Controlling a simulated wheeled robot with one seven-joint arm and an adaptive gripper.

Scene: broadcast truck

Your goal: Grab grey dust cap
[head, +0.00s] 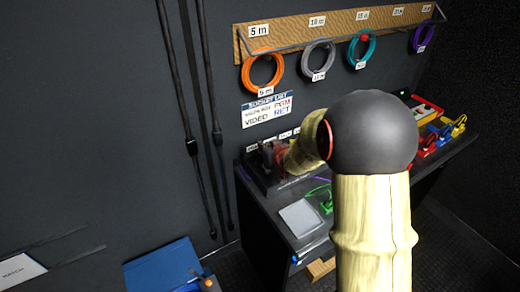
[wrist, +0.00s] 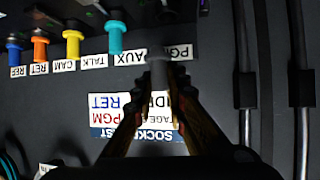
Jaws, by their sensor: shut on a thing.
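The grey dust cap (wrist: 158,72) is between my fingertips in the wrist view, in front of the gap between the AUX and PGM labels. My gripper (wrist: 157,84) is shut on it. I cannot tell whether the cap still sits on its socket. In the head view my gripper (head: 272,155) is at the socket panel at the back of the desk, and my arm hides the cap and most of the panel.
Blue (wrist: 14,50), orange (wrist: 40,48), yellow (wrist: 72,44) and teal (wrist: 115,37) caps stand in a row beside the grey one. A socket list sign (head: 267,109) and cable coils (head: 262,72) hang on the wall. A grey pad (head: 300,217) lies on the desk (head: 262,205).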

